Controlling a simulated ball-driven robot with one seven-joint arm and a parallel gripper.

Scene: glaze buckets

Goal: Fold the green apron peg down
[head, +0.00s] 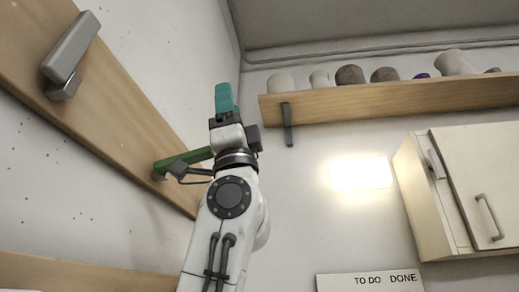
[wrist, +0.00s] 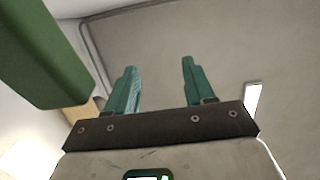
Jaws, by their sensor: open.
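The green apron peg (head: 184,159) sits on the slanting wooden rail on the left wall in the head view. It sticks out from the rail, and its free end is hidden behind my wrist. In the wrist view the green peg (wrist: 45,55) is large and close at the upper left, outside the fingers. My gripper (head: 224,98) points upward in the head view, its teal fingertips higher in the picture than the peg. In the wrist view my gripper (wrist: 159,66) is open, with nothing between its two fingers. I cannot tell whether it touches the peg.
A grey peg (head: 70,48) is on the same wooden rail (head: 110,105), farther up-left. A shelf (head: 390,100) with several pots runs along the back wall, with a grey bracket (head: 287,125) below. A cream cabinet (head: 455,190) hangs at right, and a TO DO/DONE board (head: 370,281) is lower.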

